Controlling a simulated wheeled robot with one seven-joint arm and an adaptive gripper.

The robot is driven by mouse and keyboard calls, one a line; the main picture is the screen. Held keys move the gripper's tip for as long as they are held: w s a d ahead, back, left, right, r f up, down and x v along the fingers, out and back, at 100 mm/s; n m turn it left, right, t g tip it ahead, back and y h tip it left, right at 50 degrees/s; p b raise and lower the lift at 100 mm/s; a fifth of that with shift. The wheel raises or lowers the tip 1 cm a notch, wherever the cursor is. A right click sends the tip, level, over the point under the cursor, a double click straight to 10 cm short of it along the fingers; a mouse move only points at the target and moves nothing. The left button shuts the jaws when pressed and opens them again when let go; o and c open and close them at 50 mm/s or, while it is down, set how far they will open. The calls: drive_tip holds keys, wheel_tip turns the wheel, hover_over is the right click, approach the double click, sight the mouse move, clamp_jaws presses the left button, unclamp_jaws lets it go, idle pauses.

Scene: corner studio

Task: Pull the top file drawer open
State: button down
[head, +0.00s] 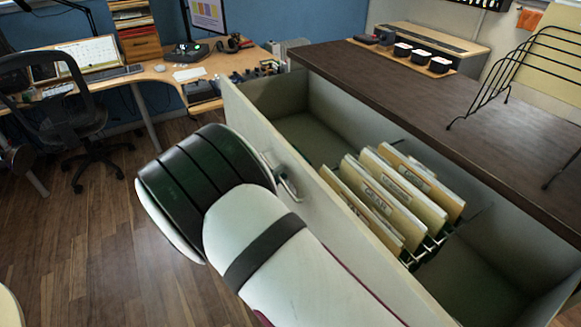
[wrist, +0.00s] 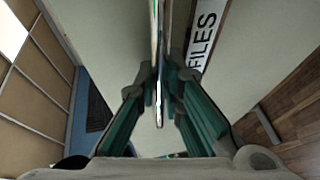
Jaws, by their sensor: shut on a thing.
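The top file drawer (head: 262,130) stands well out from under the dark cabinet top in the head view. Hanging folders (head: 385,195) with labelled tabs stand in its middle. The drawer's metal handle (head: 288,185) is on the front panel, partly hidden by my arm. In the wrist view the handle (wrist: 159,60) runs upright between the fingers, next to a "FILES" label (wrist: 205,35). My gripper (wrist: 160,85) is shut on the handle. In the head view my wrist and arm hide the fingers.
The dark cabinet top (head: 440,90) carries a wire rack (head: 500,85) and a small tray of black-topped cups (head: 420,58). A wooden desk (head: 160,70) and a black office chair (head: 65,115) stand at the back left. The wood floor (head: 85,240) left of the drawer is clear.

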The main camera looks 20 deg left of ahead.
drive_tip(key=shift+s+a, duration=0.9)
drive_tip(key=shift+s, duration=0.25)
drive_tip(key=c, duration=2)
unclamp_jaws()
drive_tip(key=shift+o, duration=0.2)
drive_tip(key=v, duration=1.2)
drive_tip(key=shift+f, duration=0.1)
